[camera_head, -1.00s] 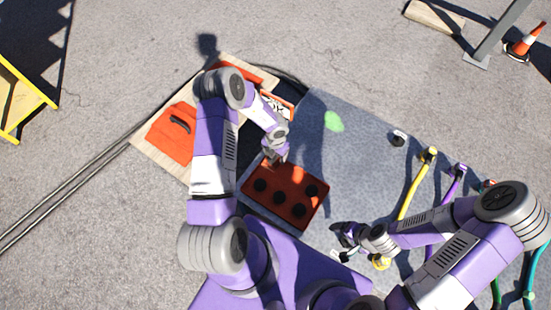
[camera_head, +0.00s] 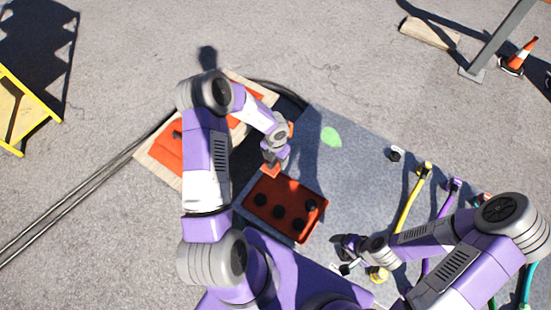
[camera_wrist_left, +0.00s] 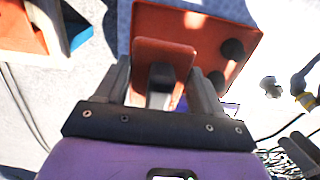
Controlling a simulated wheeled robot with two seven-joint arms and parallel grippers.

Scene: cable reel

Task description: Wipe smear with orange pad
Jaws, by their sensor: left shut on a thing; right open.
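The smear is a light green patch (camera_head: 331,137) on the grey table top (camera_head: 365,160). My left gripper (camera_head: 273,162) is shut on the orange pad (camera_head: 271,171), to the left of and below the smear in the head view and apart from it. In the left wrist view, the pad (camera_wrist_left: 165,50) sits between the two fingers (camera_wrist_left: 160,88), with its dark grip between them. My right gripper (camera_head: 345,256) is open and empty, low over the table's near side.
A wooden board with orange parts (camera_head: 163,152) is to the left. Yellow (camera_head: 409,200) and purple (camera_head: 446,205) cables lie at the right. The table around the smear is clear.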

